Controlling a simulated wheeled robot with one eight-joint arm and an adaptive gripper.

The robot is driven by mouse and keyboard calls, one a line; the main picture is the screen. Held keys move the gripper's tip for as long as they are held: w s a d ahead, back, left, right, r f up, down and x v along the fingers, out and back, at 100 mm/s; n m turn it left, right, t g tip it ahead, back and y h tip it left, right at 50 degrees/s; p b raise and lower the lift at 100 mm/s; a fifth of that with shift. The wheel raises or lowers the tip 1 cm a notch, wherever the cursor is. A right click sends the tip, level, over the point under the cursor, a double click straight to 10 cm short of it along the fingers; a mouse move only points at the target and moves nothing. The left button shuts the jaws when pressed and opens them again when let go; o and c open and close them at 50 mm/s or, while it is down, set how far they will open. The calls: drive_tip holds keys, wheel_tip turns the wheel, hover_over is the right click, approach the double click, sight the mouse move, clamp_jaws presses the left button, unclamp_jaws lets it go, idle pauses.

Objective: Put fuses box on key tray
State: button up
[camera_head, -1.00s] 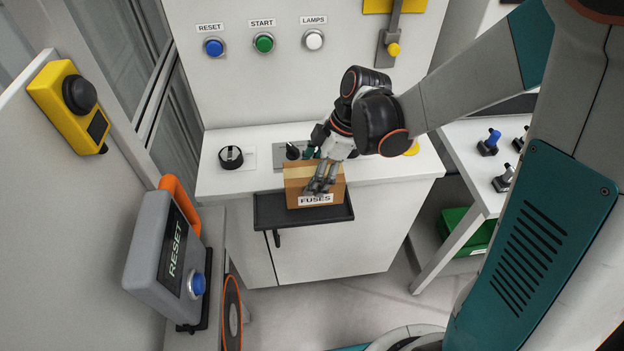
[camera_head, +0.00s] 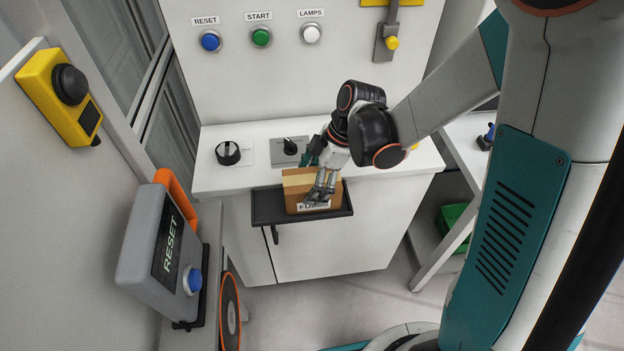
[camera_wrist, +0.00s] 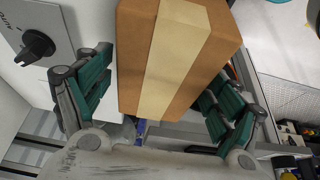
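The fuses box (camera_head: 298,183) is a brown cardboard box with a paler tape strip and a white label on its front. It sits on the black key tray (camera_head: 268,207), which projects from the front of the white cabinet. My gripper (camera_head: 321,190) is at the front right of the box, and its fingers partly cover the label. In the wrist view the box (camera_wrist: 180,60) lies between my spread green-padded fingers (camera_wrist: 163,95). A narrow gap shows beside the left finger. The right finger is close to the box edge, and contact there cannot be told.
A black knob (camera_head: 228,153) and a rotary switch (camera_head: 290,146) stand on the cabinet top behind the tray. A grey reset box (camera_head: 160,255) with an orange handle is at the lower left. A side table (camera_head: 462,150) is at right. The tray's left end is bare.

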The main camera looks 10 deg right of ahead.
drive_tip(key=shift+r, duration=0.1)
drive_tip(key=p+v, duration=0.3)
drive_tip(key=v, duration=0.9)
drive_tip(key=s+d+r+m+t+h, duration=0.2)
drive_tip(key=s+r+m, duration=0.3)
drive_tip(key=m, duration=0.3)
drive_tip(key=s+d+r+m+t+h, duration=0.2)
drive_tip(key=s+d+r+m+t, duration=0.2)
drive_tip(key=s+m, duration=0.3)
drive_tip(key=shift+s+d+r+m+t, duration=0.35)
drive_tip(key=shift+r+m+t, duration=0.15)
drive_tip(key=shift+m, duration=0.8)
wheel_tip(320, 180, down, 7)
drive_tip(key=b, duration=0.6)
drive_tip(key=shift+r, duration=0.2)
